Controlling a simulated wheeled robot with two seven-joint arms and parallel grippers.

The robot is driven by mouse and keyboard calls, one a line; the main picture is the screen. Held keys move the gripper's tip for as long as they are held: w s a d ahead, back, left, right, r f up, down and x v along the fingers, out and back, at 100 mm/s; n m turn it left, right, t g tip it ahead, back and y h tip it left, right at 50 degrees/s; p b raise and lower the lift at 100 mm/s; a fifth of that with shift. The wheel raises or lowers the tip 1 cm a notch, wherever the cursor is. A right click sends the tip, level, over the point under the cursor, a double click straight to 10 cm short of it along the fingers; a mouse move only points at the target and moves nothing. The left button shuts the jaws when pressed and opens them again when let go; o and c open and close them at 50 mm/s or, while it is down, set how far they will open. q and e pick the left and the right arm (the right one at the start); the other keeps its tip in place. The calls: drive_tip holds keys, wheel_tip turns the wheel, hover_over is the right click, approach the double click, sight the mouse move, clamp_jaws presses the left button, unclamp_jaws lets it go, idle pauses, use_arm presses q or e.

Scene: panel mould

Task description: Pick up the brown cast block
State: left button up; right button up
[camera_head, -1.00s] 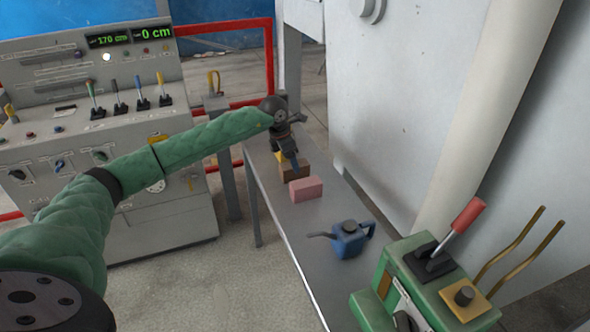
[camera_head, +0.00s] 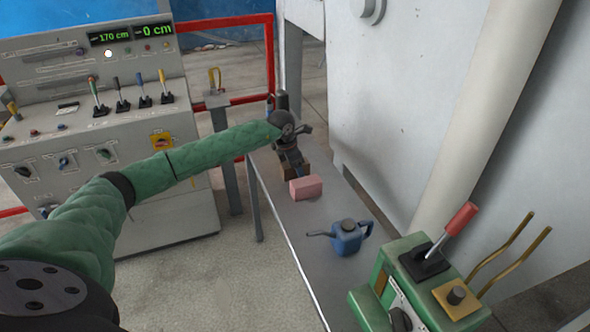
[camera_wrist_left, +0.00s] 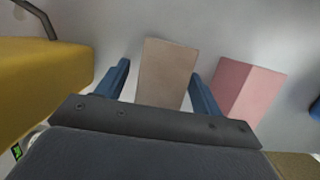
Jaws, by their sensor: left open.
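The brown cast block (camera_wrist_left: 166,70) stands on the grey metal bench (camera_head: 318,232). In the left wrist view it lies between my two blue fingers, with a gap visible on each side. My left gripper (camera_wrist_left: 160,76) is open around it and holds nothing. In the head view my left gripper (camera_head: 297,169) is over the block and hides most of it; only brown edges (camera_head: 307,172) show. My right gripper is in neither view.
A pink block (camera_head: 306,188) sits close beside the brown one; it also shows in the wrist view (camera_wrist_left: 247,88). A yellow block (camera_wrist_left: 42,78) is on the other side. A blue can (camera_head: 347,238) and a green lever box (camera_head: 420,262) stand nearer. A white wall (camera_head: 405,110) borders the bench.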

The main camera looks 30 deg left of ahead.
use_arm(q)
drive_tip(key=shift+f+b, duration=0.2)
drive_tip(key=shift+b, duration=0.3)
idle(0.4)
drive_tip(key=c, duration=1.2)
drive_tip(key=shift+c, duration=0.2)
